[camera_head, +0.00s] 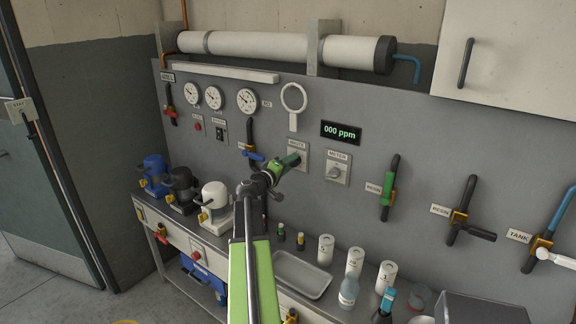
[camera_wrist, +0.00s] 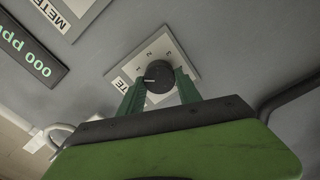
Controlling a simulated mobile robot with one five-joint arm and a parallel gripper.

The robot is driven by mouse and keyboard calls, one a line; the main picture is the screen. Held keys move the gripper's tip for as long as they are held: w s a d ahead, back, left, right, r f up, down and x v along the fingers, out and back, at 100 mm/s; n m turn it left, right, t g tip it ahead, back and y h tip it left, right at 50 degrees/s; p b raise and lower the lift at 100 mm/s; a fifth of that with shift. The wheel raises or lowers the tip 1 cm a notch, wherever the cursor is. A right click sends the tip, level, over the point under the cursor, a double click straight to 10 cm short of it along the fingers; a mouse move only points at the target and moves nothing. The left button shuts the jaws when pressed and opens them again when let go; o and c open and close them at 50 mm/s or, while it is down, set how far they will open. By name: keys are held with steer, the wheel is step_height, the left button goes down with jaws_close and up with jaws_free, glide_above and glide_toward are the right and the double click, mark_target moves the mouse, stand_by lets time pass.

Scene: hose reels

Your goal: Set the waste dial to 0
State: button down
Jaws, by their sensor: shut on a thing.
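The waste dial (camera_wrist: 159,76) is a dark round knob on a pale wall plate (camera_wrist: 185,65) with small marks around it, in the wrist view. A white pointer line on the knob points left in that view; I cannot read for sure which mark it meets. My gripper (camera_wrist: 160,90) has its two green fingers on either side of the knob and is shut on it. In the head view my gripper (camera_head: 297,160) reaches the plate labelled WASTE (camera_head: 296,143) and hides the knob.
The METER plate (camera_head: 337,168) with its own knob is just right of the waste plate. A display (camera_head: 341,132) above reads 000 ppm. A ring-shaped holder (camera_head: 293,98) is above. Below, the bench holds a tray (camera_head: 301,274), white canisters (camera_head: 326,250) and pumps (camera_head: 215,203).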

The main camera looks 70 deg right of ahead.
steer(key=shift+d+n, duration=0.15)
steer(key=shift+n, duration=3.65)
steer(key=c, duration=0.8)
jaws_free()
steer(key=shift+c, duration=0.2)
steer(key=v, duration=1.7)
steer(key=shift+a, duration=0.3)
